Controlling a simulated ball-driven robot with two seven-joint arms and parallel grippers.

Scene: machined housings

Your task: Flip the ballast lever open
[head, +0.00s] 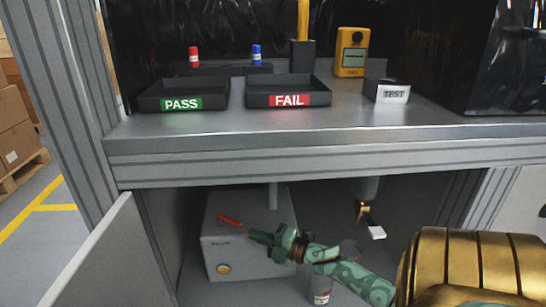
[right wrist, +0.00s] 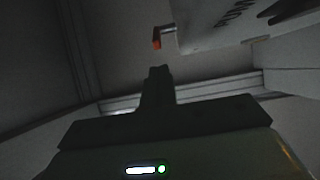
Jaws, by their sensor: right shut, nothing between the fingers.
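The red ballast lever (head: 230,221) lies on the upper front of a light grey box (head: 215,252) inside the open cabinet under the bench. In the head view it slopes slightly down to the right. My right gripper (head: 253,237) is in front of the box, just right of and below the lever in the picture. Its fingers are shut with nothing between them. In the right wrist view, the shut fingers (right wrist: 158,72) point toward the small orange-red lever end (right wrist: 157,38), with a visible gap. The wrist view is dark. My left gripper is out of view.
The bench edge (head: 330,155) runs above my right arm. An open cabinet door (head: 90,262) stands left. A brass fitting with a white tab (head: 376,233) hangs on the right. A small bottle (head: 320,288) stands below my arm. PASS (head: 155,90) and FAIL (head: 262,88) trays stand above.

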